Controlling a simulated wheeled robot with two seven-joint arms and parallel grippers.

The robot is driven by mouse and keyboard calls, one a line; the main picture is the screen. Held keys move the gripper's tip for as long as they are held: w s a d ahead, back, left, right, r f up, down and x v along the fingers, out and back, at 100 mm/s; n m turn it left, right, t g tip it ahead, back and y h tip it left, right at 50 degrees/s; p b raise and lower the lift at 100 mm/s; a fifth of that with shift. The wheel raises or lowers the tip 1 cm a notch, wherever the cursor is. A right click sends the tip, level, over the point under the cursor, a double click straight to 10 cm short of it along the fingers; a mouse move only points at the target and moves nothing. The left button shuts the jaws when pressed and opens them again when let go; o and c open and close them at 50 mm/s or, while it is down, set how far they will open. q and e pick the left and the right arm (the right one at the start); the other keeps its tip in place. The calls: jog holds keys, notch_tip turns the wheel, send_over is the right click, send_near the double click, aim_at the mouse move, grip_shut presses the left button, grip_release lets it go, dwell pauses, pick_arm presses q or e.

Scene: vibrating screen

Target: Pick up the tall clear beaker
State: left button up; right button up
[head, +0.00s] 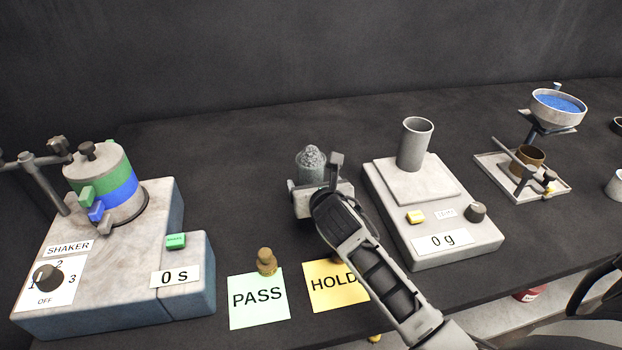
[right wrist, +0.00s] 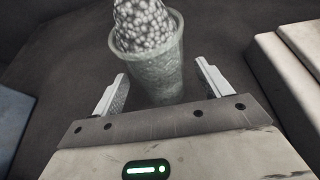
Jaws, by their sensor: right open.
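The clear beaker (head: 312,172), heaped with grey beads, stands on the dark bench just beyond my right gripper (head: 315,180). In the right wrist view the beaker (right wrist: 150,72) is upright-looking and its lower part lies between the two fingers of the right gripper (right wrist: 162,85). The fingers are apart, with a visible gap on each side, and nothing is gripped. The gripper hides part of the beaker's base in the head view. My left gripper is not in view.
A scale (head: 430,225) reading 0 g stands close on the right, with a grey cylinder (head: 412,148) on it. The shaker (head: 100,265) is at left. PASS (head: 258,298) and HOLD (head: 325,290) cards lie in front. A blue-filled funnel (head: 558,108) stands far right. Bench behind the beaker is clear.

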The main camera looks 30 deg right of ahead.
jog(key=shift+x, duration=1.4)
jog(key=c, duration=1.2)
jog(key=shift+r, duration=0.2)
